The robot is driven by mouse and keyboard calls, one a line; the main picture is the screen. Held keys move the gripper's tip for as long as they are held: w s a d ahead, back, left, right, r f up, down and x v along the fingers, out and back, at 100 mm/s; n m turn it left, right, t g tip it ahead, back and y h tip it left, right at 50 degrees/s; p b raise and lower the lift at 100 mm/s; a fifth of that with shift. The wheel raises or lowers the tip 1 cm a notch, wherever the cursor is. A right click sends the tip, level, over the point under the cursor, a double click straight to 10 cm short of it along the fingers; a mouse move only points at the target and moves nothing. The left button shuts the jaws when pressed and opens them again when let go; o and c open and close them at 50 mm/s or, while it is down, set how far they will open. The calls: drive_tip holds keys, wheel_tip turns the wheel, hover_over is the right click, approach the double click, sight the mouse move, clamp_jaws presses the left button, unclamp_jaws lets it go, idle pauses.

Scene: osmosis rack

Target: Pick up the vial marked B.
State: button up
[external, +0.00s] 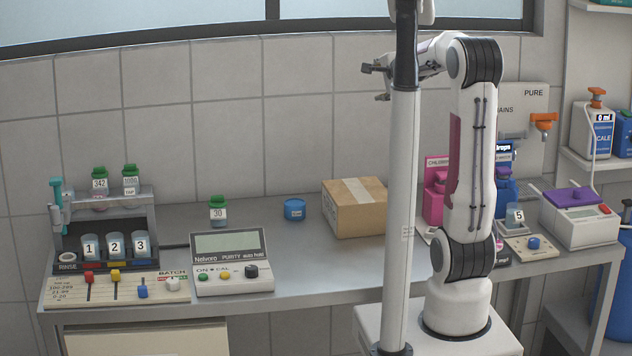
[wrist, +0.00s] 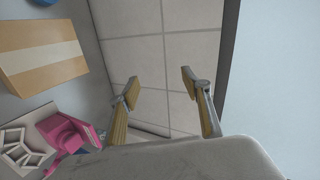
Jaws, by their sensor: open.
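I cannot read a letter B on any vial in these views. Two green-capped vials stand in the dark rack at the left in the external view, one labelled 342 (external: 99,187) and one labelled 1080 (external: 131,182). A third green-capped vial labelled 30 (external: 218,212) stands alone on the bench behind the meter. My gripper (external: 376,82) is raised high over the bench, to the right of and far above these vials. It is open and empty. In the wrist view its two fingers (wrist: 159,85) are spread apart against the tiled wall, with nothing between them.
A cardboard box (external: 352,208) and a blue tub (external: 294,210) stand mid-bench. The Nelvoro meter (external: 229,262) and a slider panel (external: 115,287) line the front left. Pink (external: 435,195) and blue bottles and a purple-topped device (external: 578,217) crowd the right. Open bench lies before the box.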

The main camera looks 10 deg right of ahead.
drive_tip(key=w+d+f+m+t+h, duration=0.1)
drive_tip(key=w+d+m+h, duration=0.1)
drive_tip(key=w+d+m, duration=0.3)
drive_tip(key=w+d+m+h, duration=0.3)
drive_tip(key=w+m, duration=0.2)
drive_tip(key=w, duration=0.3)
drive_tip(key=w+d+f+m+g+h, duration=0.2)
drive_tip(key=w+d+f+m+h, duration=0.25)
drive_tip(key=d+f+m, duration=0.35)
drive_tip(key=d+f+m+g+h, duration=0.45)
drive_tip(key=d+f+m, duration=0.25)
drive_tip(key=f+m, duration=0.45)
drive_tip(key=s+d+f+m+g, duration=0.1)
drive_tip(key=s+f+m+g, duration=0.1)
drive_tip(key=f, duration=0.3)
drive_tip(key=s+f+m+g, duration=0.3)
drive_tip(key=f, duration=0.1)
drive_tip(key=s+d+f+m+g, duration=0.1)
drive_tip(key=s+f+m+g, duration=0.1)
drive_tip(key=f, duration=0.3)
drive_tip(key=shift+s+d+f+m+g, duration=0.15)
drive_tip(key=shift+s+m+g, duration=0.05)
drive_tip(key=shift+s+m, duration=0.2)
drive_tip(key=shift+s+d+f+m+g, duration=0.15)
drive_tip(key=shift+s+m, duration=0.1)
drive_tip(key=shift+s, duration=0.2)
drive_tip(key=shift+d, duration=0.1)
drive_tip(key=shift+x, duration=1.2)
